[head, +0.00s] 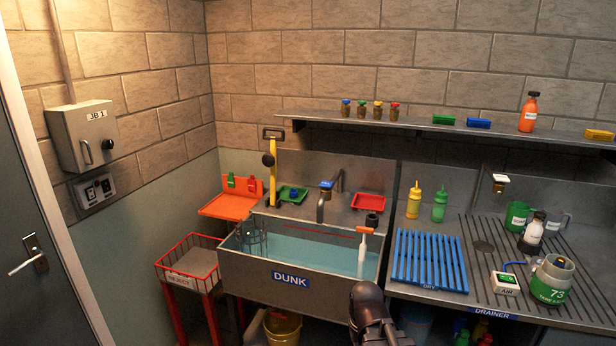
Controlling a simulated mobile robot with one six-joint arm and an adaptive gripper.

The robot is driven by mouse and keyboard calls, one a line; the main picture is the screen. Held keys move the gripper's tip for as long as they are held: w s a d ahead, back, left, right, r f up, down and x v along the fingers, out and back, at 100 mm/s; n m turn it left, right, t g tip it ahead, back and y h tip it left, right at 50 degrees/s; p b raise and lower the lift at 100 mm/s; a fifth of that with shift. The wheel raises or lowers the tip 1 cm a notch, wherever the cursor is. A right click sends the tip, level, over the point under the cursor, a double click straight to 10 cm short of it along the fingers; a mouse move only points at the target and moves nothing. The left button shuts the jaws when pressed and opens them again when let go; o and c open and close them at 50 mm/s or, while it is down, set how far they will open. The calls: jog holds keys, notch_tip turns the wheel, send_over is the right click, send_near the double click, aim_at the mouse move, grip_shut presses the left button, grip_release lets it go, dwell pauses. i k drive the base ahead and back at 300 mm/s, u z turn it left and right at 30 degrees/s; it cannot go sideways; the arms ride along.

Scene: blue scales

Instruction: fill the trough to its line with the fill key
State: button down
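The trough (245,272) is a steel sink labelled DUNK, with clear bluish water (310,250) in it. A red line (300,227) runs along its inner back wall, and the water surface looks below it. A tap (320,208) stands behind the trough, with a blue-topped fitting (327,185) beside it; I cannot tell if this is the fill key. A white rod with an orange T-handle (364,231) stands upright in the right end. A dark end of my arm, apparently my gripper (368,296), is in front of the trough's right side. Its fingers cannot be made out.
A wire basket (252,236) hangs at the trough's left end. A red-framed reject basket (190,268) stands left. A blue rack (430,260), bottles and a green-labelled container (551,282) occupy the drainer at right. A shelf (400,122) runs above.

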aim_at(325, 185)
jog(key=z, duration=0.05)
jog(key=i, duration=1.7)
jog(key=u, duration=0.05)
